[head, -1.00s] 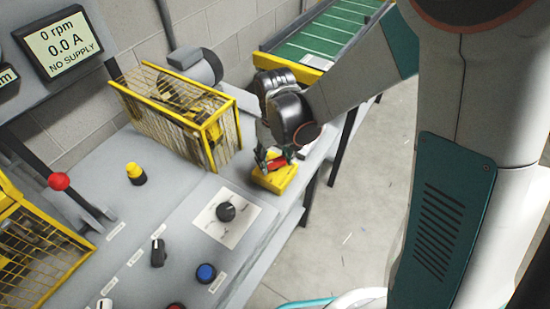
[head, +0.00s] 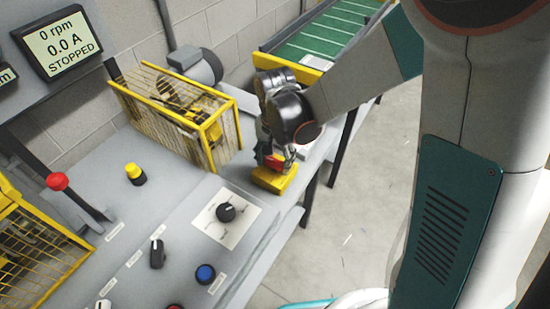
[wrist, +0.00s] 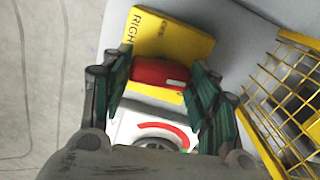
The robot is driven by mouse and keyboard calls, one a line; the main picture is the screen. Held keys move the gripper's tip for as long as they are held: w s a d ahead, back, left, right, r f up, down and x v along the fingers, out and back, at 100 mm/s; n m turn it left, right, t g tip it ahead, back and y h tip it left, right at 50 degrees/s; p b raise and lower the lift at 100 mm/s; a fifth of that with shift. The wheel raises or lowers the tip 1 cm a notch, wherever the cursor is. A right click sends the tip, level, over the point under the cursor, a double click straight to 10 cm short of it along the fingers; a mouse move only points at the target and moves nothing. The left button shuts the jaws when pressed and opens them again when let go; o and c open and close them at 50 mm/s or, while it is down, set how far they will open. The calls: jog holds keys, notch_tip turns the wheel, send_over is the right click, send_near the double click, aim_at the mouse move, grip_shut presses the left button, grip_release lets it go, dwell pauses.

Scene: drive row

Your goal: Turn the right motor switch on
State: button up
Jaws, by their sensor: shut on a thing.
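The right motor switch is a yellow box (head: 272,181) at the front right edge of the bench in the head view. In the wrist view its yellow face (wrist: 178,38) shows part of the word "RIGHT", and its red handle (wrist: 152,72) lies crosswise between the fingers. My gripper (wrist: 161,80) is shut on the red handle, with a green-padded finger at each end. In the head view my gripper (head: 277,155) comes down onto the switch and hides part of it. The display (head: 62,43) at top left reads 0 rpm, 0.0 A, STOPPED.
A yellow mesh guard (head: 180,110) stands just left of my gripper. A black dial (head: 226,212) on a white plate, a blue button (head: 205,273), a yellow button (head: 135,173) and a red-knobbed lever (head: 58,182) are on the bench. Open floor (head: 345,190) lies right.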

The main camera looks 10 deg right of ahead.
aim_at(275, 161)
jog(key=shift+m, duration=0.6)
jog(key=o, duration=1.1)
jog(key=shift+c, duration=0.2)
notch_tip(275, 161, up, 8)
jog(key=shift+f, duration=0.25)
